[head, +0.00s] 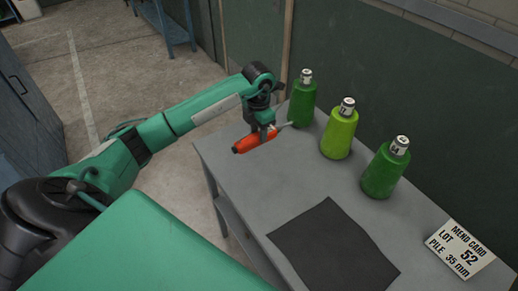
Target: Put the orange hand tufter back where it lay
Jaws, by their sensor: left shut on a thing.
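The orange hand tufter (256,139) has an orange handle with a dark end at left and a thin grey tip at right. My left gripper (262,134) is shut on its handle, with the jaws pointing down. The tufter is at the far left corner of the grey table (235,180); I cannot tell whether it touches the tabletop. Its tip points toward the dark green bottle-shaped spool (301,103) and lies close to it. My right gripper does not show.
A lime green spool (339,135) and another green spool (384,172) stand along the table's back. A dark mat (333,248) lies at the front. A card (460,250) reading "MEND CARD LOT 52 PILE 35 mm" is at right. Bare tabletop lies between tufter and mat.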

